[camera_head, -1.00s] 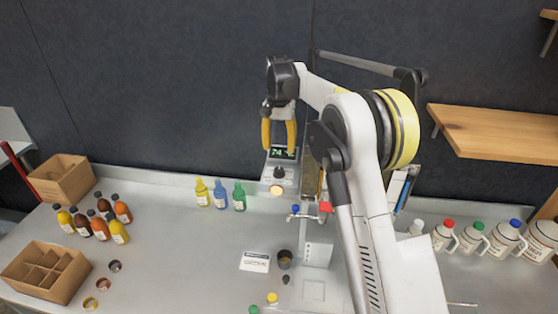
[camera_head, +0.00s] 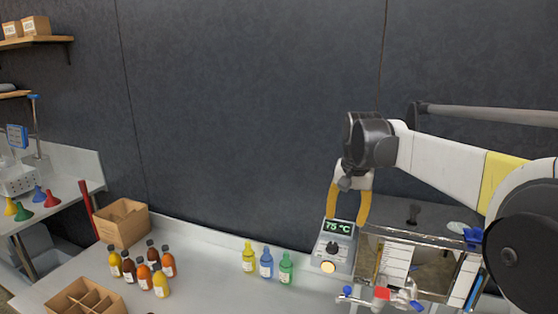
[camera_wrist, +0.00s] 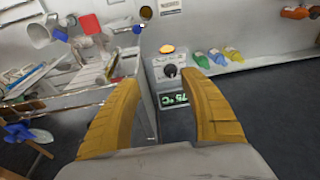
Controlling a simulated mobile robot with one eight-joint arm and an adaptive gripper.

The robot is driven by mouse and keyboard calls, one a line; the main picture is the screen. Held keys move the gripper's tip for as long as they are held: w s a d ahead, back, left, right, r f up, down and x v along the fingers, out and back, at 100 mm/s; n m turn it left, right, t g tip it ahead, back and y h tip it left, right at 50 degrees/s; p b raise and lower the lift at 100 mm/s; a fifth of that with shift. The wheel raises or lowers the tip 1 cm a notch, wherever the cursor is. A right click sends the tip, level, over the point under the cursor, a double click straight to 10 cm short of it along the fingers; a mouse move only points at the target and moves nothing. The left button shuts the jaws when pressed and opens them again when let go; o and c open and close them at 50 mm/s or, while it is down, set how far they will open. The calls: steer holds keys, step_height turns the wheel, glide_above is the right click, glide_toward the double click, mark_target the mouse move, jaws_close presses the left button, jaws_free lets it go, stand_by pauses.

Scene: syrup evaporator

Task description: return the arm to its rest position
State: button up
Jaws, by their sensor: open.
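My gripper (camera_head: 348,205) has yellow fingers that are spread apart with nothing between them. In the head view it hangs in front of and above the control box (camera_head: 338,240), whose green display reads 75 °C. My arm reaches in from the right edge. In the wrist view both fingers of my gripper (camera_wrist: 160,110) show wide apart, and the control box (camera_wrist: 172,80) with its black knob and lit orange button lies beyond them. I cannot tell the exact gap between fingers and box.
The metal evaporator (camera_head: 408,262) stands right of the control box. Yellow, blue and green bottles (camera_head: 267,263) stand left of it. Several syrup bottles (camera_head: 142,272) stand near cardboard boxes (camera_head: 122,222) at left. Colored funnels (camera_head: 38,198) sit on a side table.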

steer(key=s+f+n+t+b, duration=0.2)
steer(key=s+b, duration=0.1)
steer(key=s, duration=1.2)
steer(key=s+f+n+t+b, duration=0.2)
steer(key=s+f+t+b, duration=0.1)
steer(key=s+f, duration=0.8)
steer(key=s, duration=0.3)
steer(key=shift+f, duration=0.2)
